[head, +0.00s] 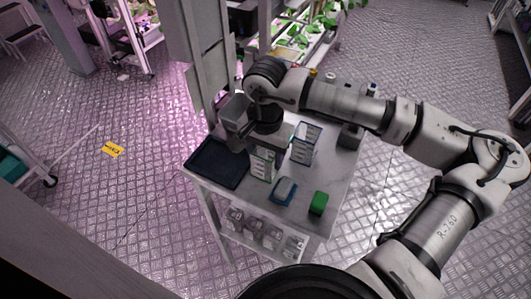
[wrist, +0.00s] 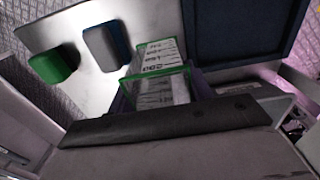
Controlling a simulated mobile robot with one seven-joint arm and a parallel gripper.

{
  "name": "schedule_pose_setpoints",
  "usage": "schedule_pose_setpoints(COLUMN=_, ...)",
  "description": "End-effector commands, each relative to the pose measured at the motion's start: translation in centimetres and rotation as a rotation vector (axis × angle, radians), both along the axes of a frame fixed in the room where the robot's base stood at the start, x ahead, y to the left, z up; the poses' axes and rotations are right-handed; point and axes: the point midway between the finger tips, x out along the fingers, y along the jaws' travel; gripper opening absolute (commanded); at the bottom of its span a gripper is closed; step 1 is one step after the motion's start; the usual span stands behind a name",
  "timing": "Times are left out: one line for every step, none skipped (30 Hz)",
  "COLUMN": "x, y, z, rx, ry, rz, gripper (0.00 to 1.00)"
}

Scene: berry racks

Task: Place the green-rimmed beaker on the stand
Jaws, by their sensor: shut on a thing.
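The green-rimmed beaker (head: 262,167) is a clear square vessel with printed volume marks. In the wrist view the beaker (wrist: 160,91) shows its green rim close to my gripper's dark pad. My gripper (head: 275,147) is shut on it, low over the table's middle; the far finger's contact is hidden. I cannot tell if the beaker's base touches the table. I cannot tell for sure which thing is the stand. A grey-topped blue block (head: 284,190) lies just in front of the beaker, and shows in the wrist view (wrist: 104,46).
A dark blue tray (head: 216,163) covers the table's left end. A blue-rimmed beaker (head: 305,139) stands right of my gripper. A green block (head: 318,203) lies near the front right edge. Several vessels (head: 270,238) sit on the lower shelf. Bare tabletop (head: 338,178) shows at right.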

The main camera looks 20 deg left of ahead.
Motion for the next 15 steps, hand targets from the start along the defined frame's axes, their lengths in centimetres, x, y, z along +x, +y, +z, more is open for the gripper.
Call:
schedule_pose_setpoints(x=0.01, y=0.00, z=-0.29, rx=0.000, ry=0.000, rz=0.000, gripper=0.29)
schedule_pose_setpoints(x=0.02, y=0.00, z=-0.35, rx=0.000, ry=0.000, rz=0.000, gripper=0.29)
schedule_pose_setpoints(x=0.01, y=0.00, z=-0.15, rx=0.000, ry=0.000, rz=0.000, gripper=0.56)
schedule_pose_setpoints(x=0.01, y=0.00, z=-0.14, rx=0.000, ry=0.000, rz=0.000, gripper=0.60)
schedule_pose_setpoints(x=0.01, y=0.00, z=-0.14, rx=0.000, ry=0.000, rz=0.000, gripper=0.64)
schedule_pose_setpoints(x=0.01, y=0.00, z=-0.14, rx=0.000, ry=0.000, rz=0.000, gripper=0.69)
schedule_pose_setpoints(x=0.01, y=0.00, z=-0.14, rx=0.000, ry=0.000, rz=0.000, gripper=0.72)
schedule_pose_setpoints(x=0.01, y=0.00, z=-0.14, rx=0.000, ry=0.000, rz=0.000, gripper=0.72)
schedule_pose_setpoints(x=0.01, y=0.00, z=-0.13, rx=0.000, ry=0.000, rz=0.000, gripper=0.72)
schedule_pose_setpoints(x=0.01, y=0.00, z=-0.13, rx=0.000, ry=0.000, rz=0.000, gripper=0.72)
schedule_pose_setpoints(x=0.01, y=0.00, z=-0.13, rx=0.000, ry=0.000, rz=0.000, gripper=0.72)
schedule_pose_setpoints(x=0.01, y=0.00, z=-0.13, rx=0.000, ry=0.000, rz=0.000, gripper=0.72)
schedule_pose_setpoints(x=0.01, y=0.00, z=-0.13, rx=0.000, ry=0.000, rz=0.000, gripper=0.72)
schedule_pose_setpoints(x=0.01, y=0.00, z=-0.13, rx=0.000, ry=0.000, rz=0.000, gripper=0.72)
schedule_pose_setpoints(x=0.01, y=0.00, z=-0.08, rx=0.000, ry=0.000, rz=0.000, gripper=0.72)
